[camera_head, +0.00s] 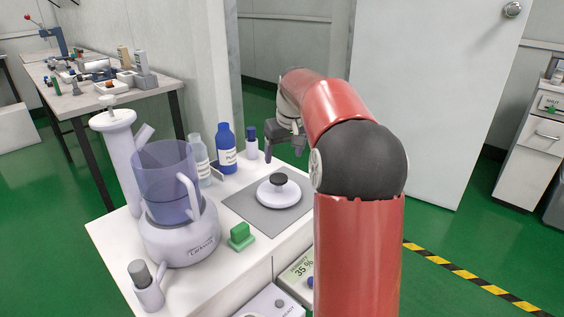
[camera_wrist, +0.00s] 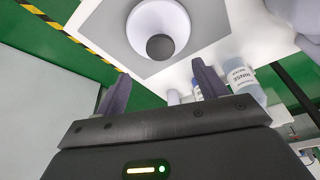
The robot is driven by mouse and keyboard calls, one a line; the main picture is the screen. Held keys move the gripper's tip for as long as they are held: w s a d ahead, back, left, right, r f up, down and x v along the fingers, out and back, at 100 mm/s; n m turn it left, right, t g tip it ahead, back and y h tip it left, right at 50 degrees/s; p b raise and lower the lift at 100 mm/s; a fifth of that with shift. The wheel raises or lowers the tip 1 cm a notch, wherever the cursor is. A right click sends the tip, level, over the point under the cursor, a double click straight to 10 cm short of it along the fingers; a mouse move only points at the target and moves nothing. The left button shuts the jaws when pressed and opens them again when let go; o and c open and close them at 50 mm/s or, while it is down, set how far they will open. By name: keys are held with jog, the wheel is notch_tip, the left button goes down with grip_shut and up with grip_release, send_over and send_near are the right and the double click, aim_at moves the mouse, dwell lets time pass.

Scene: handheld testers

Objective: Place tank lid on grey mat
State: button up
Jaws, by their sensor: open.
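The tank lid (camera_head: 279,191), a white disc with a dark round knob, lies on the grey mat (camera_head: 241,205) on the white table. In the wrist view the lid (camera_wrist: 158,22) shows with its knob facing the camera, and the mat (camera_wrist: 113,33) surrounds it. My gripper (camera_head: 269,153) is above the table near the far edge of the mat, apart from the lid. In the wrist view my gripper (camera_wrist: 160,85) has its two fingers spread wide with nothing between them. The clear blue-tinted tank (camera_head: 167,182) stands open-topped on its white base at the left.
A blue bottle (camera_head: 226,146), a clear bottle (camera_head: 199,160) and a small blue-capped bottle (camera_head: 252,143) stand behind the mat. A green block (camera_head: 240,236) sits at its front left. A grey-capped holder (camera_head: 146,285) stands at the near left corner.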

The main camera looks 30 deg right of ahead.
jog(key=s+a+r+t, duration=0.1)
jog(key=s+a+r, duration=0.3)
jog(key=s+a, duration=0.85)
jog(key=s+a+f+p, duration=0.1)
jog(key=s+a+f, duration=0.1)
jog(key=s, duration=0.7)
jog(key=s+a+f+t+p, duration=0.1)
jog(key=s+a+f+p, duration=0.1)
jog(key=s, duration=0.8)
jog(key=shift+s+a+f+n, duration=0.2)
jog(key=shift+a+f+n, duration=0.15)
jog(key=shift+a, duration=0.5)
